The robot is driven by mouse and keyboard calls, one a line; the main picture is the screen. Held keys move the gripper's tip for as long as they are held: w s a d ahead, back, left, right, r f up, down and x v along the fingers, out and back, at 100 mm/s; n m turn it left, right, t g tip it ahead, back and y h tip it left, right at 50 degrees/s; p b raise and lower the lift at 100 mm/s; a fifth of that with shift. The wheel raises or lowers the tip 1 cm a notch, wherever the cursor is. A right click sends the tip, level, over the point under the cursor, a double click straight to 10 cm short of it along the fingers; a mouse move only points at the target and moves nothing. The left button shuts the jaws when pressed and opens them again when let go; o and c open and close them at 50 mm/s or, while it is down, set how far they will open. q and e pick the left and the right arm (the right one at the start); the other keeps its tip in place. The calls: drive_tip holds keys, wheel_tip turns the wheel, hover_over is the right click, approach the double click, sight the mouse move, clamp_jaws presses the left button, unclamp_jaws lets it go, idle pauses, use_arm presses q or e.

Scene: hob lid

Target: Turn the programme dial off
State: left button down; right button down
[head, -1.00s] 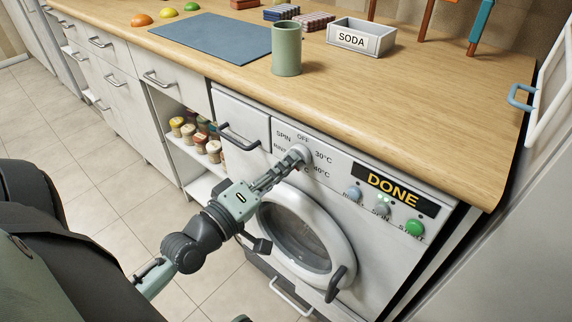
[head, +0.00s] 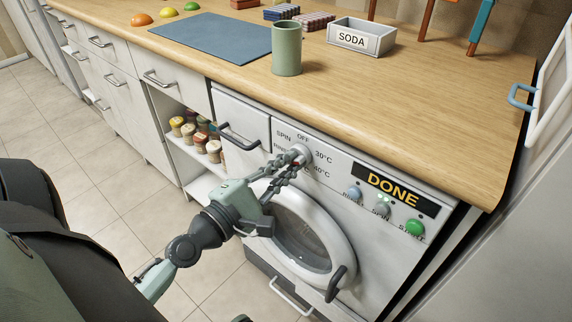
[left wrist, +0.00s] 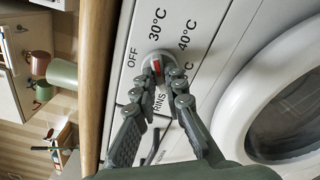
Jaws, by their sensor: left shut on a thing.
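The programme dial (head: 302,151) is a round grey knob with a red mark on the washing machine's front panel. It also shows in the left wrist view (left wrist: 154,60), among the labels OFF, 30°C, 40°C and RINS. Which label the mark points to cannot be told. My left gripper (head: 291,165) is shut on the dial, its fingertips at the knob in the left wrist view (left wrist: 165,76). The fingers hide part of the dial and some labels. My right gripper is not in view.
The machine's display (head: 393,185) reads DONE, above several buttons. The round door (head: 346,230) lies below the dial and looks closed. The wooden worktop (head: 400,97) overhangs the panel and bears a green mug (head: 287,50) and a soda box (head: 380,42).

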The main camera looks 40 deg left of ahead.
use_arm(q)
drive_tip(key=n, duration=0.6)
drive_tip(key=shift+d, duration=0.1)
drive_tip(key=n, duration=0.5)
drive_tip(key=shift+n, duration=0.4)
drive_tip(key=c, duration=1.6)
unclamp_jaws()
